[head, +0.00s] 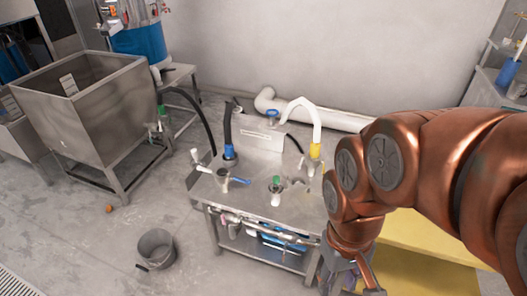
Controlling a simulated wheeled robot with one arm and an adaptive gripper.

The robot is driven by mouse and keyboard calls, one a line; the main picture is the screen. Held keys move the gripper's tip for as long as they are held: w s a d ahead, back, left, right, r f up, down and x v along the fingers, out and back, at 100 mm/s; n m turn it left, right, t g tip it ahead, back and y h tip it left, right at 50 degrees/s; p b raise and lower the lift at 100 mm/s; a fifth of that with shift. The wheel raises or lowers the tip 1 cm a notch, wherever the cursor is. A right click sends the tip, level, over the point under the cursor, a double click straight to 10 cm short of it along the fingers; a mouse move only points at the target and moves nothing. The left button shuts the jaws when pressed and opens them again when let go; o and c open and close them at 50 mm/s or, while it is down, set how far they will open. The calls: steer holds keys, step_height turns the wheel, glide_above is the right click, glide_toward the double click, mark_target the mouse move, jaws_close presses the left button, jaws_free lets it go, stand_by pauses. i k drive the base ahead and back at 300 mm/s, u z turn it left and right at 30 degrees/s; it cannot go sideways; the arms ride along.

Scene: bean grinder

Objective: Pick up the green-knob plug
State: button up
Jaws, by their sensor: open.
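A plug with a green knob (276,182) stands upright on the steel work table (245,200), near the middle of its top. My gripper (345,284) hangs at the table's front right corner, to the right of the plug, nearer the camera and clear of it. The gripper looks open and empty; its tips are partly cut off by the bottom edge of the picture. My copper-coloured arm hides the right end of the table.
A blue-collared black hose (229,150) and a white hose with a yellow collar (315,150) rise from the table behind the plug. A bucket (156,248) and steel bin (95,100) stand left. A yellow surface (430,240) lies right.

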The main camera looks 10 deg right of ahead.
mark_target(276, 186)
steer(key=u, duration=2.35)
steer(key=i, duration=1.95)
steer(key=z, duration=3.25)
